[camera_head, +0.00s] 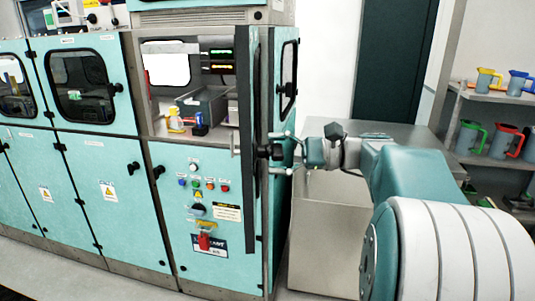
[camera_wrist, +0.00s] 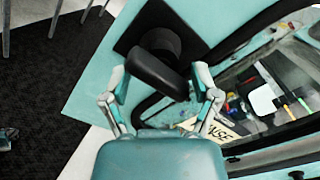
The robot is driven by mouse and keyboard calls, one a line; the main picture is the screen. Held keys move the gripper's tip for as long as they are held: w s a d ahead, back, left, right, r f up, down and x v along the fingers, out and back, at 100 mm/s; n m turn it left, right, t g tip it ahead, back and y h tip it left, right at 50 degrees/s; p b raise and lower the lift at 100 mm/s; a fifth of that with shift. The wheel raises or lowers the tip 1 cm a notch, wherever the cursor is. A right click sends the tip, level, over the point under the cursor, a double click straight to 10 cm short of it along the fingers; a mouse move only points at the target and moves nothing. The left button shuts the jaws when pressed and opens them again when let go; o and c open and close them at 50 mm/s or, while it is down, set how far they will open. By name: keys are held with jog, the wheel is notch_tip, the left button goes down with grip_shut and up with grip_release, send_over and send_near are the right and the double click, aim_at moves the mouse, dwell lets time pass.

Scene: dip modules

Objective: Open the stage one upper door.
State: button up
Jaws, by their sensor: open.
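The stage one upper door appears to be the tall dark-edged panel (camera_head: 250,190), seen nearly edge-on and swung out from the teal cabinet. The compartment (camera_head: 188,88) to its left is uncovered. My gripper (camera_head: 283,152) is at the door's right side, beside its black handle (camera_head: 264,152). In the wrist view, the black handle (camera_wrist: 157,73) lies between the spread fingers of my gripper (camera_wrist: 161,84). The fingers are open, with the right fingertip close to the handle; contact cannot be told. The door's window (camera_wrist: 275,85) shows at the right.
Inside the compartment are a grey bin (camera_head: 203,104) and small bottles (camera_head: 175,119). Buttons and a red switch (camera_head: 204,242) are on the lower panel. A metal counter (camera_head: 325,225) stands behind my arm. Shelves with coloured jugs (camera_head: 470,138) are at the right.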

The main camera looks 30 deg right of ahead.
jog(key=v, duration=0.6)
jog(key=shift+f, duration=0.15)
jog(key=shift+a, duration=0.1)
